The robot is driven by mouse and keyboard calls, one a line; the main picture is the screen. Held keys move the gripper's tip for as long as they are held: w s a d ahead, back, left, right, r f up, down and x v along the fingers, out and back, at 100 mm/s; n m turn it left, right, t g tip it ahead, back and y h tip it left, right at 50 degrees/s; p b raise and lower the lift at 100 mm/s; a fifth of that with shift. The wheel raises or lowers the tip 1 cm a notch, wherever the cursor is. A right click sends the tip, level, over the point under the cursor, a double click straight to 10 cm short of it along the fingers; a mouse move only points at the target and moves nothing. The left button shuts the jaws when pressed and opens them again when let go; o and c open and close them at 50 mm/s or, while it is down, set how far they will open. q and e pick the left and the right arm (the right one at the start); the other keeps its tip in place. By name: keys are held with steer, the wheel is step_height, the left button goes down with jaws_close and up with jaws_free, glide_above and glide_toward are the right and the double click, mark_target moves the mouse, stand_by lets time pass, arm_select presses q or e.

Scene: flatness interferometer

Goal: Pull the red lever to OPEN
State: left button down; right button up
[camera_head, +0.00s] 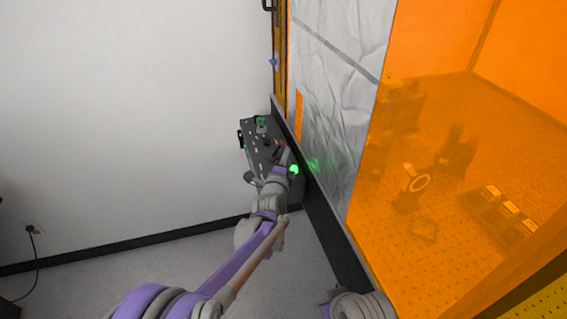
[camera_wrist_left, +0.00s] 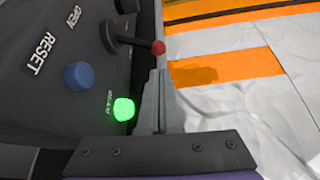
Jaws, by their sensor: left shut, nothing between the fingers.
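The red lever has a dark shaft and a red ball knob (camera_wrist_left: 158,47). It sticks out to the right from a dark round base on the control panel (camera_wrist_left: 60,110), near the word OPEN. In the head view its red knob (camera_head: 281,143) is small, beside my left gripper (camera_head: 284,155). In the left wrist view the left gripper's fingers (camera_wrist_left: 158,78) are shut and empty, with their tips just below the knob. I cannot tell whether they touch it. My right gripper is not in view.
A blue button (camera_wrist_left: 79,76) marked RESET and a lit green button (camera_wrist_left: 123,109) sit on the panel near the fingers. An orange see-through enclosure (camera_head: 450,60) and a silvery crinkled sheet (camera_head: 335,90) stand right of the panel. The white wall (camera_head: 130,100) is behind.

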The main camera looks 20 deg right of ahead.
mark_target(278, 149)
arm_select(q)
steer(key=shift+x, duration=1.55)
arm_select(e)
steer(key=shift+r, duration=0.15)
